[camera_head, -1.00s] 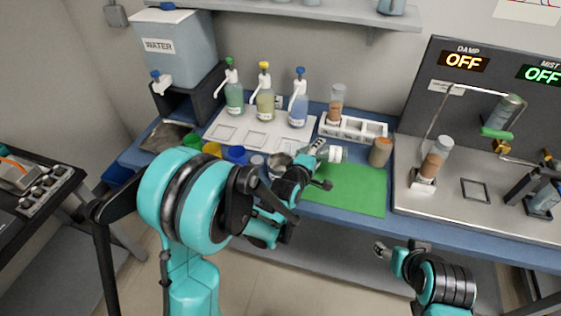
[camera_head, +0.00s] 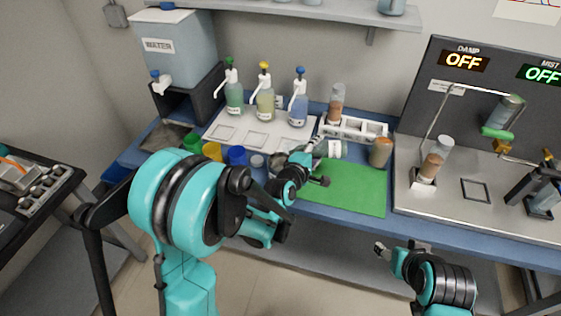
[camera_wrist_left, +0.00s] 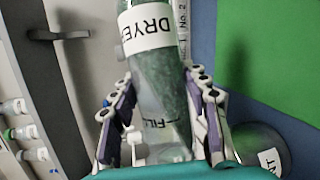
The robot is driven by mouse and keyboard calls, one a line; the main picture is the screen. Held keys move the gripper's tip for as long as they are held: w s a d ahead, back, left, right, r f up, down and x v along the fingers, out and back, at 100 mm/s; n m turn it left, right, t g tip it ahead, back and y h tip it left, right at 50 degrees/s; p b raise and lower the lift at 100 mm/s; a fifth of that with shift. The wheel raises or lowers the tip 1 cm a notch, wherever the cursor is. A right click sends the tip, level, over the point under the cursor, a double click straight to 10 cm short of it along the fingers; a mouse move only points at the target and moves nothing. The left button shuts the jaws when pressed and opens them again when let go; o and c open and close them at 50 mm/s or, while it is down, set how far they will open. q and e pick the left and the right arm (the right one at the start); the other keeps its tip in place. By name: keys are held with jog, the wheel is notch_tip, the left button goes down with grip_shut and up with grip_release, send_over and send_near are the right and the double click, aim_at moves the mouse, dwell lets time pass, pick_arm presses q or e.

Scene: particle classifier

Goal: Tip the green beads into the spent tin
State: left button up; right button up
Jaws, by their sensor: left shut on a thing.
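A clear tube of green beads (camera_wrist_left: 170,95) with a white label reading "DRYE…" is between the fingers of my left gripper (camera_wrist_left: 160,125), which is shut on it. In the head view my left gripper (camera_head: 312,149) holds the tube (camera_head: 332,149) strongly tilted, near level, above the back edge of the green mat. The spent tin (camera_wrist_left: 262,150), grey and round with a label ending in "NT", is beside the gripper at lower right in the wrist view; the arm largely hides it in the head view. My right gripper (camera_head: 382,249) is in front of the bench; its jaws are too small to read.
A green mat (camera_head: 350,188) lies bare on the blue bench. A white rack (camera_head: 355,128) and an orange-brown jar (camera_head: 381,152) stand behind it. Pump bottles (camera_head: 265,100) stand on a white tray. Green, yellow and blue cups (camera_head: 236,156) are left of my gripper.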

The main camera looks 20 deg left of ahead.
pick_arm(q)
jog(key=shift+a+r+n+t+h, duration=0.2)
jog(key=shift+r+n, duration=0.2)
jog(key=shift+r, duration=0.1)
jog(key=shift+a+r+n+t+h, duration=0.2)
jog(key=shift+r+n, duration=0.2)
jog(key=shift+r, duration=0.05)
dwell(0.9)
jog(key=shift+s+a+r+n+t+h+b, duration=0.1)
jog(key=shift+a+r+n+t+h+b, duration=0.1)
jog(key=shift+a+r+n+t+b, duration=0.4)
jog(key=shift+s+a+r+n+t+h+b, duration=0.15)
jog(key=shift+a+r+n+b, duration=0.25)
jog(key=shift+r+n, duration=0.4)
dwell(3.2)
jog(key=shift+w+d+f+m+g+p, duration=0.15)
jog(key=shift+d+f+m+g+p, duration=0.2)
jog(key=shift+d+f+m+p, duration=0.35)
jog(key=shift+f+m, duration=0.25)
jog(key=shift+m, duration=0.05)
